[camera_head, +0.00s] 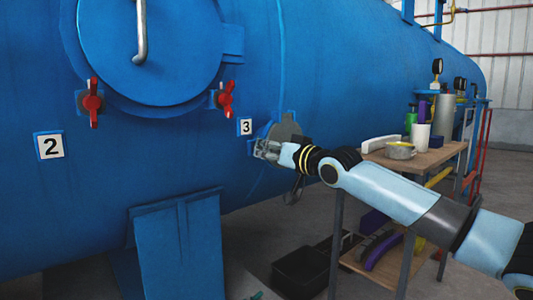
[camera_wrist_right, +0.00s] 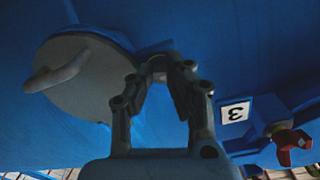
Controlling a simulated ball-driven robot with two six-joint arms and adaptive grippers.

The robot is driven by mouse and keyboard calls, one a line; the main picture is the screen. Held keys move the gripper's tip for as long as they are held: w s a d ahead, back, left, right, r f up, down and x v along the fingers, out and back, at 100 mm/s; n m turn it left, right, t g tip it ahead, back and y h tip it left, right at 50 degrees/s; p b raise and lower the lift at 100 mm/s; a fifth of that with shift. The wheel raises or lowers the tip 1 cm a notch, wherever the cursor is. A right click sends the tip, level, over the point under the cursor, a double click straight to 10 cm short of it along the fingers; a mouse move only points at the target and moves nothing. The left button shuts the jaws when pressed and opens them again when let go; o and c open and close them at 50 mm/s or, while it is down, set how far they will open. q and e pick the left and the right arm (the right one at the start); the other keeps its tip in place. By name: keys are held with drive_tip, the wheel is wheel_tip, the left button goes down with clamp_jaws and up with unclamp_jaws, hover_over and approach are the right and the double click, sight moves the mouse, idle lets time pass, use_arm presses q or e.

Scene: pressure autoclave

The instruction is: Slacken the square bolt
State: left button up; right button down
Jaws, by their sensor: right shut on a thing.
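In the right wrist view, my right gripper (camera_wrist_right: 158,76) is shut on the square bolt (camera_wrist_right: 157,66) at the edge of that grey cover (camera_wrist_right: 85,75). The fingers hide most of the bolt, so its turn angle cannot be told. The cover's curved handle (camera_wrist_right: 58,75) stands clear of the fingers. My left gripper is not in view.
Red clamp handles (camera_head: 93,102) (camera_head: 226,99) flank the large blue door (camera_head: 150,50). Black bins (camera_head: 300,272) lie on the floor below.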

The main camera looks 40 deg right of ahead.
use_arm(q)
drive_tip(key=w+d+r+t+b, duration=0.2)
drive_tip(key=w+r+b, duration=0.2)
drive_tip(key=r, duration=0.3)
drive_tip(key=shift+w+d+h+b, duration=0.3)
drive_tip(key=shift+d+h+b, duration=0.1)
drive_tip(key=shift+b, duration=0.35)
use_arm(e)
drive_tip(key=shift+f+n, duration=0.2)
drive_tip(key=shift+n, duration=7.4)
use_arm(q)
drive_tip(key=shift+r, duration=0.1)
use_arm(e)
drive_tip(key=c, duration=1.3)
unclamp_jaws()
drive_tip(key=shift+r, duration=0.1)
